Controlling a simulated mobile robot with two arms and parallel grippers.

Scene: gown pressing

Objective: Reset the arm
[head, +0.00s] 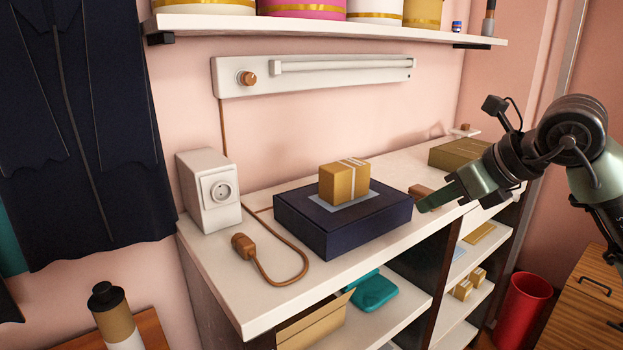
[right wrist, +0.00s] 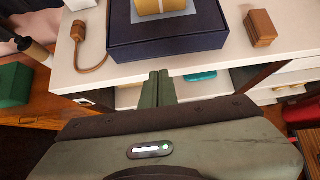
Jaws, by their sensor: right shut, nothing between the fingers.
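My right gripper (head: 437,198) is over the right part of the white counter in the head view, to the right of the navy box. In the right wrist view its two green fingers (right wrist: 158,88) are together with nothing between them, just in front of the counter edge. The navy box (head: 362,238) lies flat on the counter, with a small tan parcel (head: 343,184) with pale bands on top. A small brown wooden block (right wrist: 260,28) sits on the counter right of the box; my gripper partly hides it in the head view. My left gripper is not in view.
A white socket box (head: 207,190) and a brown plug (head: 243,245) on a cord are at the counter's left. A tan flat box (head: 458,152) lies behind my right arm. Open shelves are below, a red bin (head: 523,305) to the right. A dark gown (head: 85,120) hangs left.

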